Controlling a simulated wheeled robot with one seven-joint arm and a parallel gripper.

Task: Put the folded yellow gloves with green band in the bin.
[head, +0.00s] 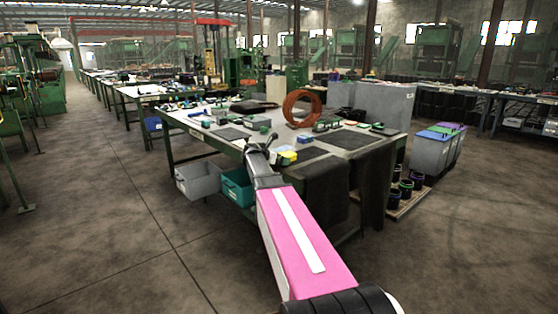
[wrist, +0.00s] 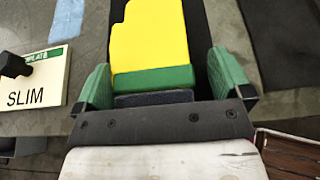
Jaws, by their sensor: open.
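A grey bin (head: 198,181) and a teal bin (head: 237,188) sit low at the table's front left side. I cannot tell which is meant.
A white SLIM sign (wrist: 35,80) stands left of the gloves. An orange coil (head: 301,108), a dark mat (head: 348,139) and several small green items share the table. Dark cloth (head: 326,185) hangs from its front. Grey tubs (head: 432,150) stand at the right. The left floor is open.

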